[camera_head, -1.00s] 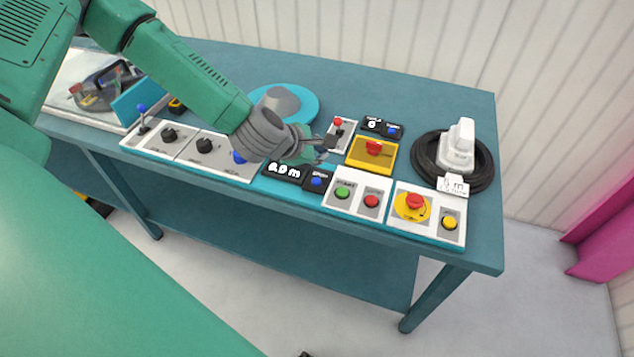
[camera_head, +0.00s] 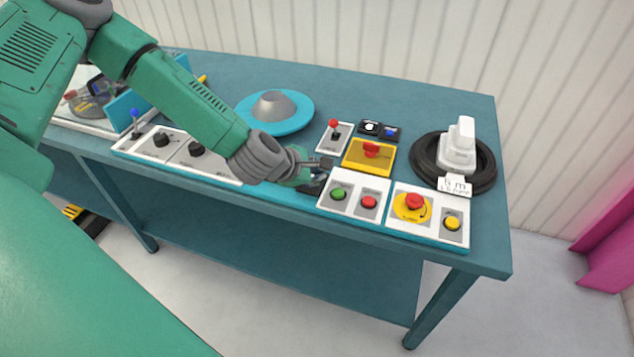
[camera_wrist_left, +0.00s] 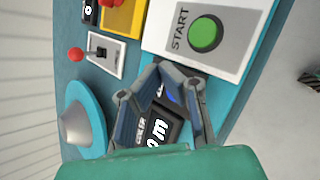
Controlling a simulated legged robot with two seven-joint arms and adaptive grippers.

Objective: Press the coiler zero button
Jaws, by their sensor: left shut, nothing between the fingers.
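My left gripper (camera_head: 324,167) reaches over the front strip of the bench, just left of the START panel. It also shows in the left wrist view (camera_wrist_left: 163,68), where its fingertips meet, empty. Between and below the fingers the wrist view shows a black display (camera_wrist_left: 158,130) with white characters ending in "m" and a partly covered small label. A blue button (camera_wrist_left: 172,92) beside it is partly hidden by the fingers. In the head view the gripper hides this button; only a dark edge of its housing (camera_head: 313,188) shows. I cannot tell whether the fingertips touch the button.
The green START button (camera_head: 338,194) and a red button (camera_head: 369,202) are close on the right. A red-lever switch (camera_head: 334,135), a yellow box (camera_head: 369,156) and another blue button (camera_head: 389,132) lie behind. A turquoise disc (camera_head: 274,112) is behind the arm.

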